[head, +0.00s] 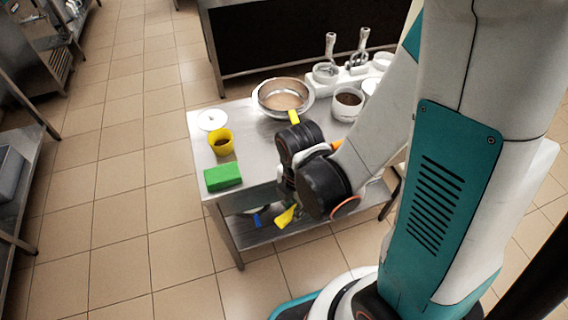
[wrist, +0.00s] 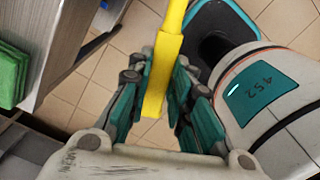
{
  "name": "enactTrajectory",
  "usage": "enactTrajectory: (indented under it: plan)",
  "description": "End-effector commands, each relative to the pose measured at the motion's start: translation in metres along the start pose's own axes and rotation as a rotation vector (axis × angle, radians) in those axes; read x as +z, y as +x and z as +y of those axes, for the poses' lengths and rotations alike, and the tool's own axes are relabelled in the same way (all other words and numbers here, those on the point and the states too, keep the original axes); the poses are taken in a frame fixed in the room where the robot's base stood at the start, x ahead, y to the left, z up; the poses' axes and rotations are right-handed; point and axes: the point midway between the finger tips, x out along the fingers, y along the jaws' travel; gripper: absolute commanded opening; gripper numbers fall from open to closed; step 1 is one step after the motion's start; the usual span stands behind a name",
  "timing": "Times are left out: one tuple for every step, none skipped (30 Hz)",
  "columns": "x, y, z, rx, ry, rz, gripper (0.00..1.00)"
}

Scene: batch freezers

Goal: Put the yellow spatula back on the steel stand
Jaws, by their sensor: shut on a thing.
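The yellow spatula (wrist: 168,45) is in my gripper (wrist: 158,78). In the wrist view its straight yellow bar stands between the two teal-padded fingers, which are closed on it, and runs out of the top of the picture. In the head view a yellow end (head: 286,216) shows below my wrist, beside the front edge of the steel table (head: 258,165). My arm hides most of the gripper there. I cannot single out a separate steel stand from the table.
On the table are a green block (head: 223,177), a yellow cup (head: 221,141), a white disc (head: 211,120), a steel bowl (head: 270,90) and a white tub (head: 347,105). A small yellow piece (head: 294,117) shows by the bowl. Tiled floor (head: 125,230) at left is clear.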

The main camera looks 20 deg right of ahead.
Motion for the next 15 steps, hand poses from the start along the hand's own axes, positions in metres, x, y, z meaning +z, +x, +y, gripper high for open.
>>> enactTrajectory:
  plan:
    - [0.004, -0.003, 0.011, 0.000, 0.001, 0.000, 0.00]
    - [0.007, -0.002, 0.017, 0.000, 0.001, 0.000, 0.00]
    - [0.010, -0.003, 0.024, 0.000, 0.001, 0.000, 0.00]
    - [0.012, -0.004, 0.030, 0.000, 0.001, 0.000, 0.00]
    - [0.015, -0.004, 0.035, 0.000, 0.001, 0.000, 0.00]
    - [0.018, -0.003, 0.043, 0.000, 0.002, 0.000, 0.00]
    - [0.021, -0.002, 0.049, 0.001, 0.002, 0.000, 0.00]
    - [0.023, 0.000, 0.056, 0.001, 0.002, 0.000, 0.00]
    - [0.027, 0.001, 0.065, 0.000, 0.002, 0.000, 0.00]
    - [0.030, 0.001, 0.072, 0.000, 0.002, 0.000, 0.00]
    - [0.033, 0.002, 0.078, 0.000, 0.002, 0.000, 0.00]
    - [0.036, 0.002, 0.087, 0.000, 0.001, 0.000, 0.00]
    - [0.039, 0.002, 0.094, 0.000, 0.001, 0.000, 0.00]
    - [0.042, 0.002, 0.101, 0.000, 0.001, 0.000, 0.00]
    - [0.045, 0.002, 0.109, 0.000, 0.001, 0.000, 0.00]
